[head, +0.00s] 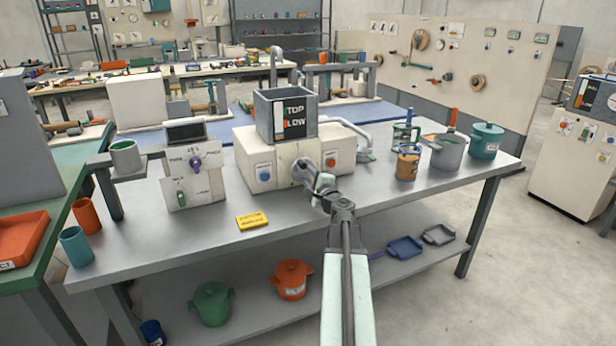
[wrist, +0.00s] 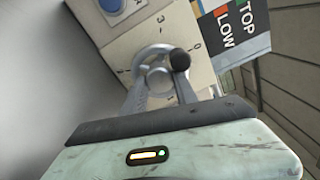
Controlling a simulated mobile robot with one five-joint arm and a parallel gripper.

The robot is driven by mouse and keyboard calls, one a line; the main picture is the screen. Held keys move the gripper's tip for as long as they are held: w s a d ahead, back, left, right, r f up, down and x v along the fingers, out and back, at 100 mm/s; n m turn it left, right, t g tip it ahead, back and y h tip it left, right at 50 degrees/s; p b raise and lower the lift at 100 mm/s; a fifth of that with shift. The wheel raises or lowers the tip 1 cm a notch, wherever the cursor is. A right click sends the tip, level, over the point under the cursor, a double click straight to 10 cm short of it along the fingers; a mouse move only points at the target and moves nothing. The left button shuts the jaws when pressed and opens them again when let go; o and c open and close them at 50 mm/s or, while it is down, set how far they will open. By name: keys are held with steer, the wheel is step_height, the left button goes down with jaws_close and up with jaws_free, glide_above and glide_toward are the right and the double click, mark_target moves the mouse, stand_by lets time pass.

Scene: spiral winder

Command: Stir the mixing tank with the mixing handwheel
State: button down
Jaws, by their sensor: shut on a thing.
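The mixing tank (head: 268,116) is a grey open-topped square box on a white cabinet. Its dark panel reads TOP and LOW, and part of this panel (wrist: 235,28) shows in the wrist view. The mixing handwheel (wrist: 146,56) is grey, with a dark knob (wrist: 180,60) at its upper right and numbers on the white face behind it. In the head view, the wheel (head: 302,172) is on the cabinet front, partly covered by my gripper (head: 318,186). In the wrist view, my gripper (wrist: 160,86) is shut on the wheel; the exact contact is partly hidden.
The cabinet has a blue button (head: 264,173) to the left and a red button (head: 330,160) to the right. A yellow sign (head: 252,221) lies in front. A dial panel (head: 192,180) stands left; several cups and pots stand right. The bench front is mostly clear.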

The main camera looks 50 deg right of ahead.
steer(key=m, duration=0.4)
steer(key=shift+m, duration=0.3)
steer(key=shift+a+f+m, duration=0.1)
steer(key=shift+m, duration=1.5)
steer(key=c, duration=1.2)
jaws_free()
steer(key=shift+c, duration=0.2)
steer(key=v, duration=0.7)
steer(key=shift+s+a, duration=0.1)
steer(key=shift+s, duration=0.25)
